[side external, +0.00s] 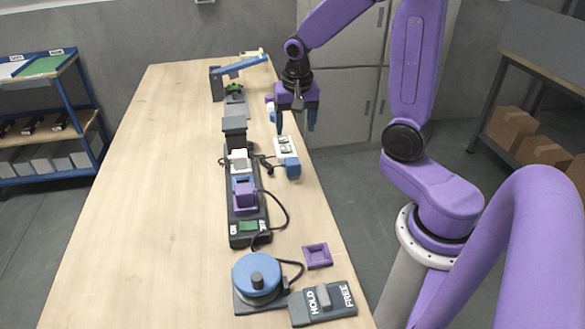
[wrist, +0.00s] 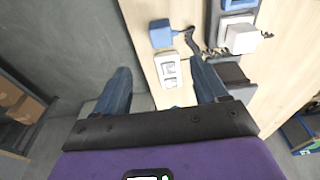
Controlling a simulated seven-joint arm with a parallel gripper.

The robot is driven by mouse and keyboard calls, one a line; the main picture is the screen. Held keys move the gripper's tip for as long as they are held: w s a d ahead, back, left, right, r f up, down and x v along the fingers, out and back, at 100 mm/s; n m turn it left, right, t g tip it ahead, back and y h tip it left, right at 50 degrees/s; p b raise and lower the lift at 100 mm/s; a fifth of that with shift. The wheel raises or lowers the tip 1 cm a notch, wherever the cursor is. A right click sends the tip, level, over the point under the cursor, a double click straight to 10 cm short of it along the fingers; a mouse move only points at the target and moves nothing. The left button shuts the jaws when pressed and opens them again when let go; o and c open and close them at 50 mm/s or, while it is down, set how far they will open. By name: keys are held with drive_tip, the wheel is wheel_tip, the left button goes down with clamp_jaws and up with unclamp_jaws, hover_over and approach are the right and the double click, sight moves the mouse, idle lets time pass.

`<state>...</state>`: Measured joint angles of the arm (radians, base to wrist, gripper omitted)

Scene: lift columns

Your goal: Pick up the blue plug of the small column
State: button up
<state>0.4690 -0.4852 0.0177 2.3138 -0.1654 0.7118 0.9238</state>
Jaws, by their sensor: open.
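A blue plug-like block (side external: 292,168) lies near the table's right edge, with a dark cable running toward the column (side external: 240,195). It also shows in the wrist view (wrist: 160,33), at the top. A white socket plate (side external: 283,145) lies beside it, and it shows between my fingers in the wrist view (wrist: 168,72). My gripper (side external: 295,122) is open and empty, pointing down above the table's right edge, beyond the blue block in the side view. In the wrist view my gripper (wrist: 163,76) has both fingers apart. Which column is the small one is unclear.
The column base carries a purple block (side external: 244,195) and a white block (side external: 239,161). A blue round knob (side external: 257,276), a purple square frame (side external: 317,256) and a HOLD/FREE switch (side external: 323,303) are nearer. A blue lever (side external: 244,66) stands farther back. The table's left side is clear.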

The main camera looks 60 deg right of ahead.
sight(293, 161)
drive_tip(key=f, duration=0.6)
drive_tip(key=w+d+f, duration=0.1)
drive_tip(key=f, duration=0.2)
drive_tip(key=shift+w+d+f, duration=0.1)
drive_tip(key=shift+w+f, duration=0.05)
drive_tip(key=shift+f, duration=1.3)
drive_tip(key=shift+w+f, duration=0.15)
drive_tip(key=shift+f, duration=1.25)
drive_tip(key=c, duration=1)
